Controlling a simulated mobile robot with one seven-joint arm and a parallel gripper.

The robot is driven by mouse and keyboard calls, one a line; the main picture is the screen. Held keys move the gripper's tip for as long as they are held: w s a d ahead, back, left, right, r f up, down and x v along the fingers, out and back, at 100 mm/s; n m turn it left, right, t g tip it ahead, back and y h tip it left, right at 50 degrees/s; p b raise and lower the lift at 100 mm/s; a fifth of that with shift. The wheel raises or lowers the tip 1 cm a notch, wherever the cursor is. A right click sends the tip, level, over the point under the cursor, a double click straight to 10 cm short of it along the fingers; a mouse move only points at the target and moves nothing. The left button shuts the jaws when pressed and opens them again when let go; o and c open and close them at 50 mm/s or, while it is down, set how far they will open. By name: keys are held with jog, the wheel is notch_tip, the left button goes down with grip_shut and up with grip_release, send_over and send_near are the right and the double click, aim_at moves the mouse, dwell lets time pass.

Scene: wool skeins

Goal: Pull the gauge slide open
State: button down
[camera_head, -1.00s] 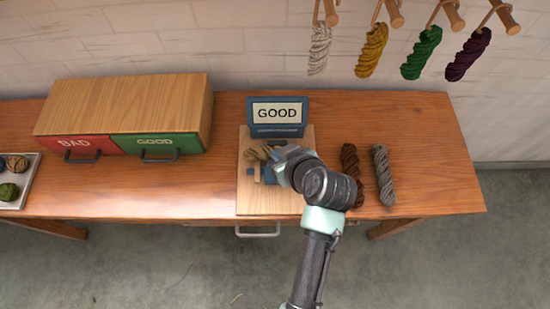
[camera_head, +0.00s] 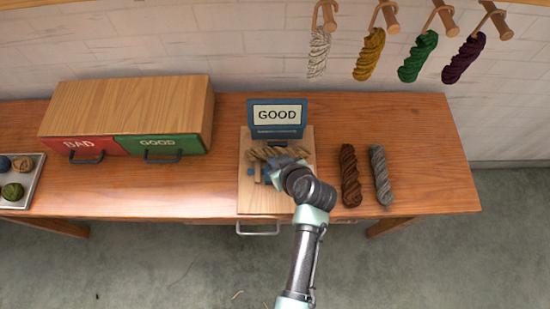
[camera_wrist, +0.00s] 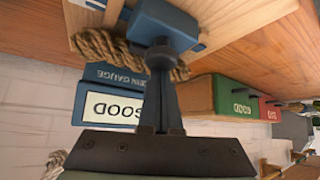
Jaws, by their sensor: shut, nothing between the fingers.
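The gauge has a pale wooden board (camera_head: 246,200) on the table and a blue display (camera_head: 277,127) behind it reading GOOD. The display shows upside down in the wrist view (camera_wrist: 115,108). A tan skein (camera_head: 262,153) lies across the gauge; it also shows in the wrist view (camera_wrist: 95,43). Blue gauge parts show beside my gripper (camera_head: 270,177), and a blue block (camera_wrist: 165,22) is close at its fingertips in the wrist view. My gripper (camera_wrist: 161,50) is shut and empty. I cannot tell whether it touches the block. My wrist hides part of the board.
A dark brown skein (camera_head: 349,176) and a grey skein (camera_head: 381,175) lie right of the board. A wooden cabinet (camera_head: 130,105) with BAD and GOOD drawers stands left. A tray (camera_head: 28,190) is at far left. Several skeins hang on wall pegs. Bare table lies left of the board.

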jog(key=shift+s, duration=0.1)
jog(key=shift+s+f+p, duration=0.1)
jog(key=shift+s+p, duration=0.4)
jog(key=shift+s, duration=2.15)
jog(key=w, duration=0.1)
jog(key=w+a+r, duration=0.1)
jog(key=shift+w+a, duration=0.2)
jog(key=shift+w, duration=0.2)
jog(key=shift+w+a+r, duration=0.1)
jog(key=shift+w+r, duration=0.1)
jog(key=shift+w, duration=0.05)
jog(key=v, duration=0.9)
jog(key=shift+b, duration=0.3)
jog(key=shift+s+r, duration=0.1)
jog(key=shift+s, duration=0.05)
